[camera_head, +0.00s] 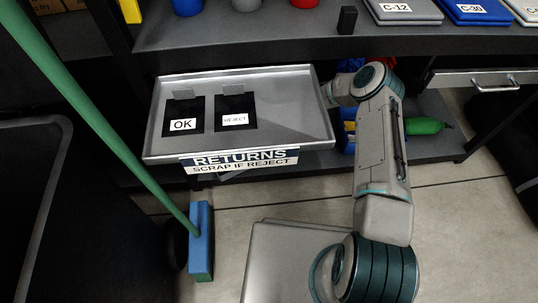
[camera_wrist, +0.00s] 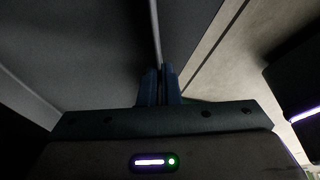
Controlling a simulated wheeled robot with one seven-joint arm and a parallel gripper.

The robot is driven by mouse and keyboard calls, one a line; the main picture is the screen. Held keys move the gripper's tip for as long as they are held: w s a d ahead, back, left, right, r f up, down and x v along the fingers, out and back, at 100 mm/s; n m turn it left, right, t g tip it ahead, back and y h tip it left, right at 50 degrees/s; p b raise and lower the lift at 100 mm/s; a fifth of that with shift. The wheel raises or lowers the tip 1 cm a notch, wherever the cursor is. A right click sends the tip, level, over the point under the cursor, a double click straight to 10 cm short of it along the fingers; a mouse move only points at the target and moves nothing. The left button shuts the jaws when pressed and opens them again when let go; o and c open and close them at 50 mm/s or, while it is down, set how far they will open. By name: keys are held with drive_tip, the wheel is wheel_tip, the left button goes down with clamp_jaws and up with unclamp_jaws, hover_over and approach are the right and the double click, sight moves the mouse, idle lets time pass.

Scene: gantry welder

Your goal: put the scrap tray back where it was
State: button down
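A shallow grey metal tray (camera_head: 290,100) is at the centre left of the head view, in front of the dark shelving. A sign (camera_head: 240,160) on its front side reads "RETURNS, SCRAP IF REJECT". No other scrap tray shows. Two black pads lie in the tray, marked OK (camera_head: 183,115) and REJECT (camera_head: 236,113). My arm reaches the tray's right side, where the fingertips are hidden in the head view. In the wrist view my gripper (camera_wrist: 159,86) has its fingers close together on a thin edge, which looks like the tray's rim.
A shelf (camera_head: 250,35) above the tray carries cups, a small black block (camera_head: 347,20) and labelled flat bins (camera_head: 404,10). A green-handled broom (camera_head: 200,240) leans at the left. A green bottle (camera_head: 425,126) lies on the lower shelf. Tiled floor (camera_head: 290,200) is open in front.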

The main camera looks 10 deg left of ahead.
drive_tip(key=shift+x, duration=0.95)
drive_tip(key=shift+w+d, duration=0.1)
drive_tip(key=shift+w, duration=0.05)
drive_tip(key=c, duration=1.6)
unclamp_jaws()
drive_tip(key=shift+d+f, duration=0.1)
drive_tip(key=shift+c, duration=0.2)
drive_tip(key=p+v, duration=0.2)
drive_tip(key=v, duration=0.3)
drive_tip(key=w+d+p, duration=0.2)
drive_tip(key=w+d, duration=0.4)
drive_tip(key=d, duration=0.4)
drive_tip(key=shift+w, duration=0.3)
